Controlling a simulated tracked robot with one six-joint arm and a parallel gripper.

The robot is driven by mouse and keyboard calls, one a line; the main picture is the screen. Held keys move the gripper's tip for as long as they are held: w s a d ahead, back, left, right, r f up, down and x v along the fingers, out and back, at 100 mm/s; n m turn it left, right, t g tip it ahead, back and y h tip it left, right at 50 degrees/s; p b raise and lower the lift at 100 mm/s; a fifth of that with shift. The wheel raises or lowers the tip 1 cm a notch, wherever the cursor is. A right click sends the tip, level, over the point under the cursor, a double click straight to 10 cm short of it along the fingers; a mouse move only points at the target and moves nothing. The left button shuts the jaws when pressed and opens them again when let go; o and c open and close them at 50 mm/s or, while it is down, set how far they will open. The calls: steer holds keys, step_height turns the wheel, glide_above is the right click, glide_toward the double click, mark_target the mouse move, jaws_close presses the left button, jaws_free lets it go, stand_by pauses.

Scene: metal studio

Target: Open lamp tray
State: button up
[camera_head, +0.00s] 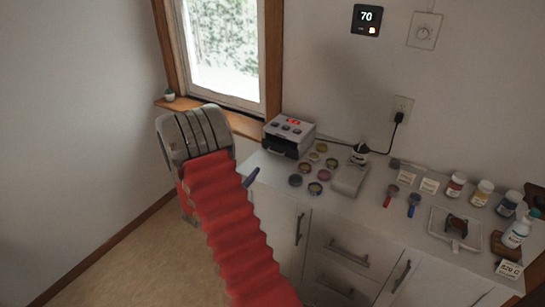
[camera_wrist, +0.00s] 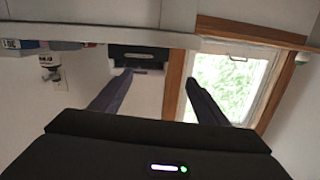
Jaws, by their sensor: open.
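The lamp (camera_head: 289,131), a grey box with a red display and buttons on top, stands at the back left of the counter by the window. Its dark tray front (camera_head: 280,147) faces the room and looks shut. In the wrist view, which is upside down, the dark tray front (camera_wrist: 147,52) shows past the left finger's tip. My gripper (camera_wrist: 158,78) is open and empty, its two dark fingers apart. In the head view only a bluish finger shows past my red-sleeved arm, in front of the counter's left end and short of the lamp. The rest of my gripper is hidden there.
Several round tins (camera_head: 323,175) sit just right of the lamp. Farther right are a grey box (camera_head: 349,179), brushes, bottles and a white tray (camera_head: 438,234). Cupboards and drawers (camera_head: 340,265) lie below. A wooden window frame (camera_head: 274,60) rises behind.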

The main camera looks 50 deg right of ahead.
mark_target(274, 162)
steer(key=s, duration=0.1)
steer(key=s+d+f+g+h, duration=0.1)
steer(key=s+f+g, duration=0.1)
steer(key=shift+s+d+m, duration=0.25)
steer(key=shift+m, duration=0.15)
steer(key=shift+d, duration=0.1)
steer(key=d, duration=0.4)
steer(key=w+d, duration=0.1)
steer(key=d, duration=0.8)
steer(key=shift+w+d, duration=0.15)
steer(key=shift+d, duration=0.15)
steer(key=c, duration=1.2)
